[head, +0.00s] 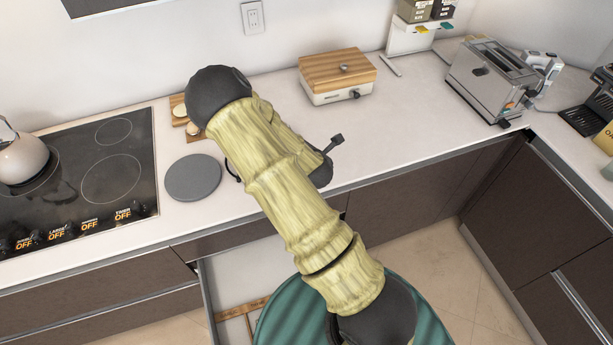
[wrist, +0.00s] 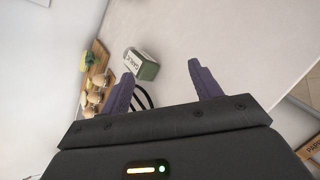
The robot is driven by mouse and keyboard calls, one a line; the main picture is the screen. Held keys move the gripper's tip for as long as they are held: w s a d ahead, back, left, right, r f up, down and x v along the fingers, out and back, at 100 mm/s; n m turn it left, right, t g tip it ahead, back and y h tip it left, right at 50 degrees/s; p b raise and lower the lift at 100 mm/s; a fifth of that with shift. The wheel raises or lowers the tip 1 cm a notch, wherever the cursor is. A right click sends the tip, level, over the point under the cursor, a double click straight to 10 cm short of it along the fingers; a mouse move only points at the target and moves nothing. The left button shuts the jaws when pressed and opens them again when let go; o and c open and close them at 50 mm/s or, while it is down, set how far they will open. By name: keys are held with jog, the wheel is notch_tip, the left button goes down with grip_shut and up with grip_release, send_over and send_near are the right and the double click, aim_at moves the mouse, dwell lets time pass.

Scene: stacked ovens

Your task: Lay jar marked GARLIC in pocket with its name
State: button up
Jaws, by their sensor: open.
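The GARLIC jar (wrist: 149,71), green with a pale label, is on the white counter in the wrist view. I cannot tell for sure whether it stands or lies. My gripper (wrist: 160,71) has two purple fingers spread apart with nothing between them. The jar is beyond the fingertips, nearer the left finger and apart from it. In the head view my arm hides the jar. An open drawer (head: 207,295) with wooden dividers (head: 244,308) shows below the counter, partly covered by my body. A pocket label beginning "PAP" (wrist: 313,148) shows at the wrist view's right edge; a GARLIC pocket is not visible.
A wooden board (wrist: 101,52) with several small items lies left of the jar. A grey round plate (head: 193,178) lies beside the cooktop (head: 105,165) with a kettle (head: 20,160). A wood-topped box (head: 338,78) and toaster (head: 492,80) stand further back. The counter's middle is clear.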

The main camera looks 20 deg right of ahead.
jog(key=s+a+r+m+g+y, duration=0.1)
jog(key=s+a+r+m+g, duration=0.3)
jog(key=s+r+m, duration=0.3)
jog(key=s+a+r+m+g+y, duration=0.2)
jog(key=s+a+r+m+g, duration=0.2)
jog(key=s+r+m, duration=0.4)
jog(key=s+m, duration=0.6)
jog(key=m, duration=0.4)
jog(key=shift+a, duration=0.15)
jog(key=shift+r, duration=0.1)
